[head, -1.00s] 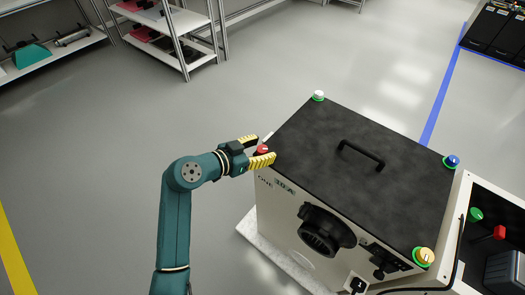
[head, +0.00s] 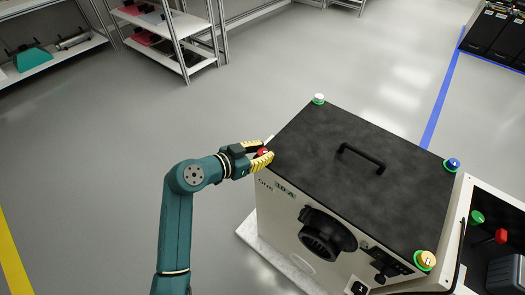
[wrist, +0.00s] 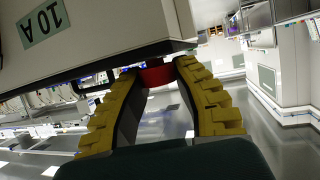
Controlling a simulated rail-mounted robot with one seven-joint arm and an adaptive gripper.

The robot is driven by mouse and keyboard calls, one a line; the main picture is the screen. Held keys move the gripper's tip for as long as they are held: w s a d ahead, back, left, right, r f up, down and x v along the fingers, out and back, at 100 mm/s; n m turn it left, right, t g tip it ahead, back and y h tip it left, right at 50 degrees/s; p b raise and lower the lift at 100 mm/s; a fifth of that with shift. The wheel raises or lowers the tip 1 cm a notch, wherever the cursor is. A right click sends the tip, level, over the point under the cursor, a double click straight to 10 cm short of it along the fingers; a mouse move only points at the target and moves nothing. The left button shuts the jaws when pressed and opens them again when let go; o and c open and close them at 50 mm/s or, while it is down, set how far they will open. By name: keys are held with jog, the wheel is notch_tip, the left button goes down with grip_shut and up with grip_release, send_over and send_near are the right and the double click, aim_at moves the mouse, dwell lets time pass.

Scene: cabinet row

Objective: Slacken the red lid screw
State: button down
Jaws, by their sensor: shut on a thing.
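The red lid screw (head: 263,152) sits at the near left corner of the cabinet's dark lid (head: 345,185). My gripper (head: 259,153) has its yellow-padded fingers on either side of the screw and is shut on it. In the wrist view the red screw (wrist: 158,75) shows between the fingertips of my gripper (wrist: 160,72), just beyond the cabinet's edge. Most of the screw's sides are hidden by the fingers, so I cannot tell how far it is turned.
A white screw (head: 318,98), a blue screw (head: 452,163) and a yellow screw (head: 425,258) stand at the other lid corners. A black handle (head: 361,157) rises from the lid. A panel with red and green knobs (head: 477,217) is at the right. The floor at the left is clear.

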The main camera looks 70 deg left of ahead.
jog(key=shift+p, duration=0.35)
jog(key=n+g+y+p, duration=0.1)
jog(key=n+y+p, duration=0.1)
jog(key=p, duration=0.2)
jog(key=r+n+g+y+p, duration=0.1)
jog(key=n+y+p, duration=0.1)
jog(key=p, duration=0.2)
jog(key=shift+d+g, duration=0.15)
jog(key=shift+g, duration=0.15)
jog(key=n+g+y+p, duration=0.2)
jog(key=n+p, duration=0.1)
jog(key=p, duration=0.3)
jog(key=shift+w+f+g+y+p, duration=0.1)
jog(key=shift+g+y+p, duration=0.2)
jog(key=shift+p, duration=0.1)
jog(key=shift+f+n+g+y+p, duration=0.3)
jog(key=shift+n+g+y, duration=0.1)
jog(key=shift+n, duration=0.2)
jog(key=shift+f+n+g+b, duration=0.25)
jog(key=shift+n+g+b, duration=0.15)
jog(key=shift+n+g, duration=0.15)
jog(key=shift+n+g+y+b, duration=0.5)
jog(key=shift+n+g+b, duration=0.05)
jog(key=shift+g+b, duration=0.2)
jog(key=c, duration=0.7)
grip_release()
jog(key=shift+c, duration=0.2)
